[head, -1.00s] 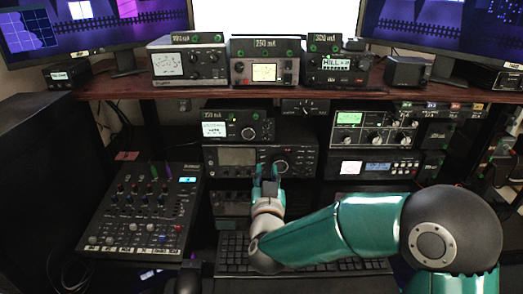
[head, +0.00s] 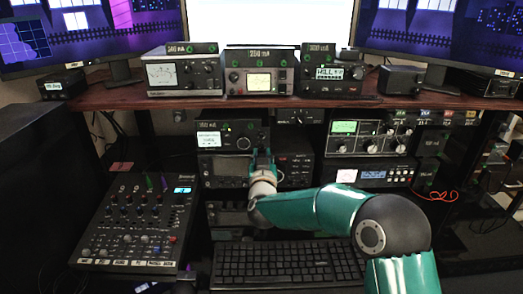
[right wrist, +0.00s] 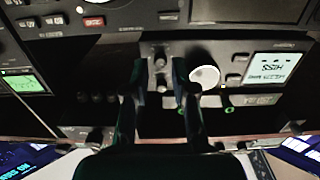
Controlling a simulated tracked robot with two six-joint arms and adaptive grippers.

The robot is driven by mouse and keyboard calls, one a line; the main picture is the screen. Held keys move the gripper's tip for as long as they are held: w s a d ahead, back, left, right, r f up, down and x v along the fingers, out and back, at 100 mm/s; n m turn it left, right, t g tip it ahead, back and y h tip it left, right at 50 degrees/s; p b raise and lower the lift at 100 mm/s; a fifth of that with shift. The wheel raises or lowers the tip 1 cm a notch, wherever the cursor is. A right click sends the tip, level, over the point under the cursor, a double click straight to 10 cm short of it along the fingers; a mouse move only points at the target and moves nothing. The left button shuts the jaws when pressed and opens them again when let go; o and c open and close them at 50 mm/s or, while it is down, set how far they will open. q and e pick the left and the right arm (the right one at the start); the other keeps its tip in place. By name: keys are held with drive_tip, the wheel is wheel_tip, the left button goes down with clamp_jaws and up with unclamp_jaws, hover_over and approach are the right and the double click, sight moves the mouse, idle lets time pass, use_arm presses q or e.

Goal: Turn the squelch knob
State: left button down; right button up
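The small radio has a white screen (head: 207,139), which shows upside down with the word HISS in the right wrist view (right wrist: 272,67). A large pale dial (right wrist: 204,78) sits beside the screen. A column of small dark knobs (right wrist: 160,62) is on the same face. I cannot read which one is the squelch knob. My right gripper (head: 262,155) is in front of this radio's right end. In the right wrist view its two fingers (right wrist: 160,72) stand apart, with the small knobs showing between them. Contact is not clear. My left gripper is not in view.
The larger transceiver (head: 228,168) is just below, partly hidden by my right arm. A keyboard (head: 290,262) lies in front, and a mixer (head: 135,225) is at left. The shelf (head: 130,97) with several instruments runs above. Other radios (head: 372,132) stand at right.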

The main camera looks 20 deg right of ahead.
sight(261, 147)
drive_tip(key=shift+x, duration=1.2)
drive_tip(key=shift+c, duration=0.2)
clamp_jaws()
drive_tip(key=shift+f, duration=0.15)
drive_tip(key=m+b, duration=0.3)
drive_tip(key=b, duration=0.1)
drive_tip(key=shift+f, duration=0.15)
drive_tip(key=shift+m+b, duration=0.45)
drive_tip(key=shift+m, duration=0.25)
drive_tip(key=shift+r+m, duration=0.25)
drive_tip(key=shift+m, duration=0.25)
drive_tip(key=shift+o, duration=0.2)
unclamp_jaws()
